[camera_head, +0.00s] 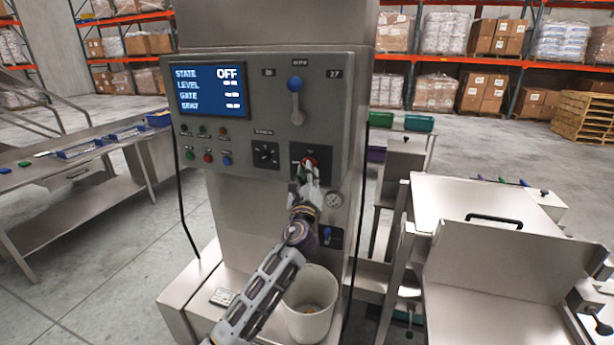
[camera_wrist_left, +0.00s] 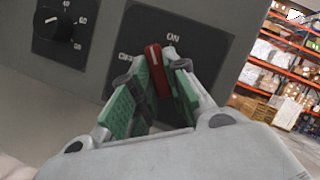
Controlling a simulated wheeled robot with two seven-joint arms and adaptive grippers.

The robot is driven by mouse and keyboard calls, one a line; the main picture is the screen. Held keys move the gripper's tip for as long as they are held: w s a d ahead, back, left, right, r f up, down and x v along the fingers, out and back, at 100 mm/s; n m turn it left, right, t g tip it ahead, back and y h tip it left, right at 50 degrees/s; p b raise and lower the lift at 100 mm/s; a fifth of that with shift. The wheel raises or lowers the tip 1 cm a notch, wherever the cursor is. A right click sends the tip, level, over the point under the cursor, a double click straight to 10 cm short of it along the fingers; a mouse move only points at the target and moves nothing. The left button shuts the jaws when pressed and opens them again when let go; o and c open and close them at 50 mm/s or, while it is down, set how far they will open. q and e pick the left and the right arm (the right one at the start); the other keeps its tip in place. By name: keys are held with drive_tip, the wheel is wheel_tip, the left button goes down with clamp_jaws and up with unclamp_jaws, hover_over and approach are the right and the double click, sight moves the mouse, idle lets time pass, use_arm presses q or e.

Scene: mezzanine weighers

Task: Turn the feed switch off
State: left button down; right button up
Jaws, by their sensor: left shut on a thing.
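The feed switch is a red knob (camera_wrist_left: 154,62) on a dark plate (camera_wrist_left: 205,52) marked ON and OFF. It also shows in the head view (camera_head: 310,162), on the front of the grey machine. In the wrist view the knob's white-lined end points between the two labels. My left gripper (camera_head: 307,172) reaches up to the panel. Its green-padded fingers (camera_wrist_left: 152,92) are closed around the knob, one on each side, hiding its lower part. The machine's blue display (camera_head: 212,90) reads STATE OFF. My right gripper is not in view.
A blue-knobbed lever (camera_head: 295,84) stands above the switch. A white bucket (camera_head: 309,320) stands below my arm. A steel bench (camera_head: 110,195) is at left.

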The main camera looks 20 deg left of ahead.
use_arm(q)
drive_tip(key=shift+d+r+n+g+y+p, duration=0.15)
drive_tip(key=shift+n+g+y+p, duration=0.4)
drive_tip(key=shift+n, duration=1.55)
drive_tip(key=shift+r+n+g+y+p, duration=0.15)
drive_tip(key=shift+n+g+p, duration=0.6)
drive_tip(key=shift+n, duration=1.35)
drive_tip(key=shift+d+r+n+g+y+p, duration=0.1)
drive_tip(key=shift+n+g+y+p, duration=0.6)
drive_tip(key=shift+n, duration=1.4)
drive_tip(key=shift+h, duration=0.3)
drive_tip(key=c, duration=1.4)
unclamp_jaws()
drive_tip(key=shift+s, duration=0.15)
drive_tip(key=shift+v, duration=5.85)
drive_tip(key=shift+r, duration=0.2)
